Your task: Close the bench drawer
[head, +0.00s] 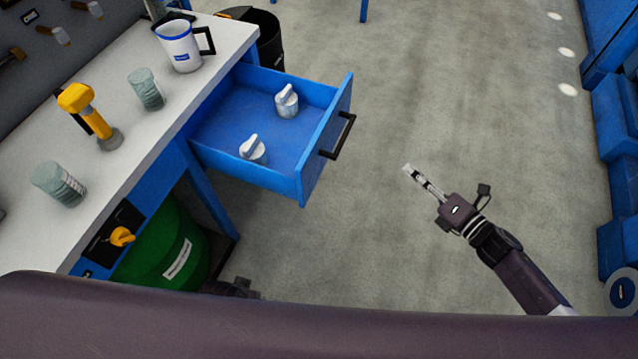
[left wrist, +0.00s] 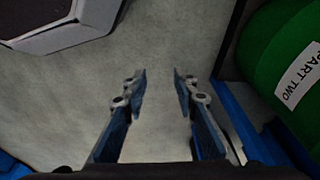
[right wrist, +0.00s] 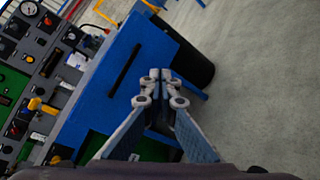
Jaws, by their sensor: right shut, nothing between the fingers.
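The blue bench drawer (head: 250,170) is pulled out from the white-topped bench (head: 190,85) in the head view. Its front panel (head: 325,140) carries a black handle (head: 338,136). Inside the drawer lie two grey-white knob-like objects (head: 287,101) (head: 253,149). My right gripper (head: 408,170) is shut and empty, to the right of the handle and apart from it. In the right wrist view the drawer front (right wrist: 150,65) and handle (right wrist: 126,70) lie beyond the shut fingertips (right wrist: 160,75). My left gripper (left wrist: 160,75) is open and empty over the floor in the left wrist view.
A mug (head: 180,47), two grey-green cylinders (head: 146,89) (head: 60,184) and a yellow-topped tool (head: 90,110) stand on the bench. A green drum (head: 165,250) is under it, and a black bin (head: 265,35) stands behind the drawer. The floor right of the drawer is clear.

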